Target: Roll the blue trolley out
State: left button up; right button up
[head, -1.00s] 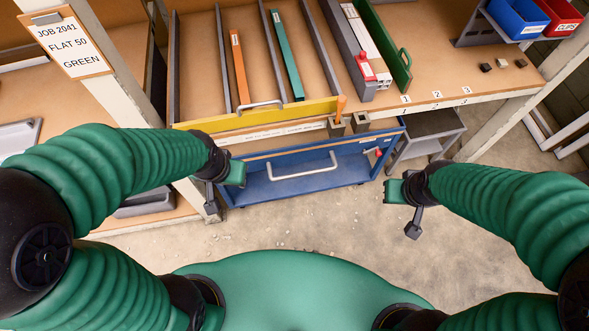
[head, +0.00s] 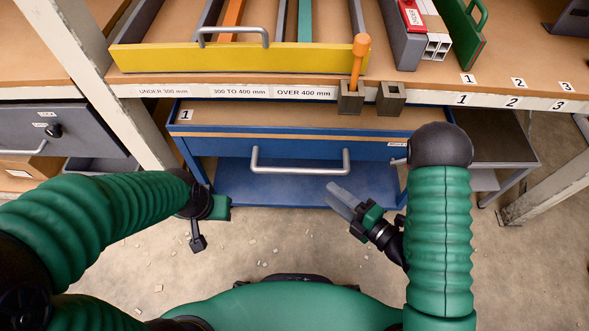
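The blue trolley (head: 220,145) stands under the workbench, with a brown top, a blue front panel and a low blue shelf. Its silver bar handle (head: 300,169) spans the middle of the front. My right gripper (head: 338,193) is just below and in front of the handle's right end, pointing up and left, apart from the handle as far as I can tell. Its fingers look close together, but whether they are shut is unclear. My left gripper (head: 220,208) is at the trolley's lower left; its fingers are hard to make out. My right arm hides the trolley's right front end.
Above the trolley is the bench, with a yellow-fronted tray (head: 150,57) and an orange-handled tool (head: 358,60) in a metal block at its edge. A grey drawer unit (head: 60,130) is left, a bench leg (head: 545,190) right. The concrete floor in front has scattered chips.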

jog(key=b+x, duration=0.4)
jog(key=x, duration=1.1)
jog(key=shift+w, duration=0.2)
jog(key=shift+d, duration=0.1)
jog(key=shift+c, duration=0.4)
grip_shut()
jog(key=shift+s+f, duration=0.1)
jog(key=shift+f, duration=0.05)
